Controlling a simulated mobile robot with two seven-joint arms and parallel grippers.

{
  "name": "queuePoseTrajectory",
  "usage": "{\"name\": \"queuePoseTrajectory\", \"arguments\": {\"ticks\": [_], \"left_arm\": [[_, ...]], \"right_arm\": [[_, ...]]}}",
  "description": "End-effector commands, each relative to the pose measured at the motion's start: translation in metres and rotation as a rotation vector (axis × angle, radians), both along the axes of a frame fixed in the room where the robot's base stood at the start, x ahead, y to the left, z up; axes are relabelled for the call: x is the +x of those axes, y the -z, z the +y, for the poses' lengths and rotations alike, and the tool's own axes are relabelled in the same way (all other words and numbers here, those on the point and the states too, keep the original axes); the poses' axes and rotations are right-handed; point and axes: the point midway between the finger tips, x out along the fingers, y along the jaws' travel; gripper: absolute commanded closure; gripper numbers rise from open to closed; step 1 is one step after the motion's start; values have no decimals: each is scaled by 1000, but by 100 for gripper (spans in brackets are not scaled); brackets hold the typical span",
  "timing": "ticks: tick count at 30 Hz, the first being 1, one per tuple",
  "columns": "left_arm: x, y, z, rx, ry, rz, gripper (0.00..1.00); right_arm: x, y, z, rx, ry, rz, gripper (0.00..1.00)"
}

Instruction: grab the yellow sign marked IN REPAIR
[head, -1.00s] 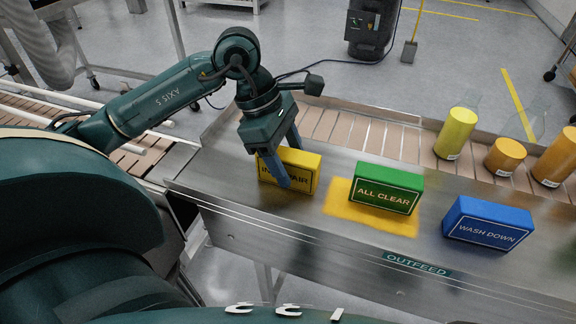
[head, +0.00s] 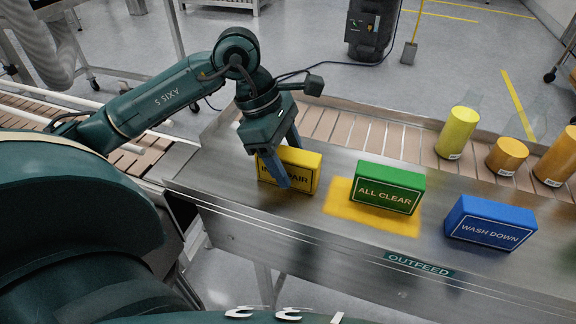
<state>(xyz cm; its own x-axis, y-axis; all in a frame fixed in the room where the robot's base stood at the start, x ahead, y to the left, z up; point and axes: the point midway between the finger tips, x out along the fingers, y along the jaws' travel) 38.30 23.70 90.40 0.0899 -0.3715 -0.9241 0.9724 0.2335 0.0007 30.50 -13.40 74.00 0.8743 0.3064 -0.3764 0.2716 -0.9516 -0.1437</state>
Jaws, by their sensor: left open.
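The yellow sign (head: 306,174) is a block standing on the metal outfeed table, left of the other signs. One of my left gripper's fingers covers part of its lettering. My left gripper (head: 284,168) points down at the yellow sign and is open. One finger is in front of the sign's face and the other is toward its back, near its top edge. I cannot tell whether either finger touches the sign. My right gripper is not in view.
A green ALL CLEAR sign (head: 387,188) stands on a yellow patch (head: 340,205) right of the yellow sign. A blue WASH DOWN sign (head: 489,223) stands farther right. Yellow-orange containers (head: 457,132) stand on the slatted conveyor (head: 350,130) behind. Bare metal (head: 240,190) lies left of the yellow sign.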

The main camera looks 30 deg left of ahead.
Motion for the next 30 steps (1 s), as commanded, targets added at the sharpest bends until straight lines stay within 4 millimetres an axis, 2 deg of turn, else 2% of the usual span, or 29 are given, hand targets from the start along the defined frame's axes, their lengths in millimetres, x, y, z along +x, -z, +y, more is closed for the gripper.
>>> {"name": "queuePoseTrajectory", "arguments": {"ticks": [2, 20, 30], "left_arm": [[0, 0, 0, 0, 0, 0, 43], [0, 0, 0, 0, 0, 1, 91], [0, -4, 0, -1, 0, 1, 91]], "right_arm": [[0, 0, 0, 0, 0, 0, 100], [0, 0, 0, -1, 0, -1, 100], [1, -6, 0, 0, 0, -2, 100]]}}
